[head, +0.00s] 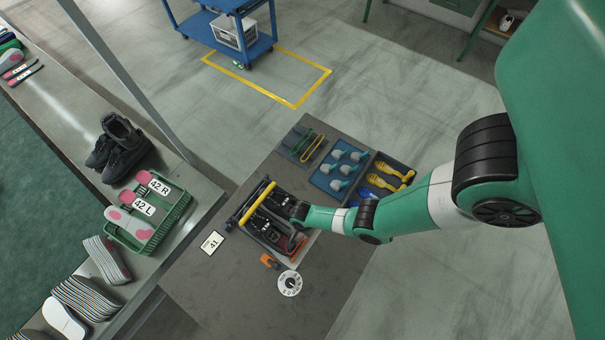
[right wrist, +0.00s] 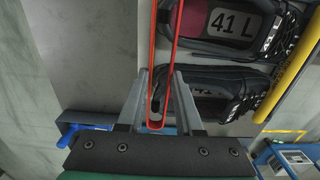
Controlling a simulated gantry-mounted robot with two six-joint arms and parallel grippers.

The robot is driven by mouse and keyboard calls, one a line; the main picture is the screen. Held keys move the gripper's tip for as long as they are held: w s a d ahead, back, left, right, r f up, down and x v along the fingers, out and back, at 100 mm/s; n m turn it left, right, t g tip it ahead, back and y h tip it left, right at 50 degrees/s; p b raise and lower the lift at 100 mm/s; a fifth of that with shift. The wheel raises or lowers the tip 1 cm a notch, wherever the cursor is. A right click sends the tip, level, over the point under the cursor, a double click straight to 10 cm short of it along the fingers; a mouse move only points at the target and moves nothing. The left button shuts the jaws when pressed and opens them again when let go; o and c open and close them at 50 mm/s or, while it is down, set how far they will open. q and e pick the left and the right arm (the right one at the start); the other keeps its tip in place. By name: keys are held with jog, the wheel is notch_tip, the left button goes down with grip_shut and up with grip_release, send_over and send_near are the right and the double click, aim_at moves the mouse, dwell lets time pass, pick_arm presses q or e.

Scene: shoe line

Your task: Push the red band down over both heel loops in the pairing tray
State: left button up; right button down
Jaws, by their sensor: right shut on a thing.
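The pairing tray (head: 283,256) stands on the dark table under a yellow bar (head: 257,203). It holds a pair of dark shoes (head: 262,221); in the right wrist view one shoe (right wrist: 213,45) carries a "41 L" label and another (right wrist: 200,92) lies beside it. My right gripper (head: 292,214) is over the tray's right side. In the right wrist view my right gripper (right wrist: 160,82) is shut on the red band (right wrist: 154,70), which stretches as a long narrow loop beside the shoes. I cannot make out the heel loops or whether the band is around them. My left gripper is not in view.
Beside the tray are a tray of green and yellow bands (head: 303,146), a blue tray (head: 323,182) and a tray of yellow shoe forms (head: 385,178). A "41" card (head: 212,242), an orange clip (head: 269,261) and a white disc (head: 290,283) lie nearby. The table's front is clear.

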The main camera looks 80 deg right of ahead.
jog(key=shift+f, duration=0.2)
dwell(0.5)
jog(key=shift+c, duration=2.4)
grip_release()
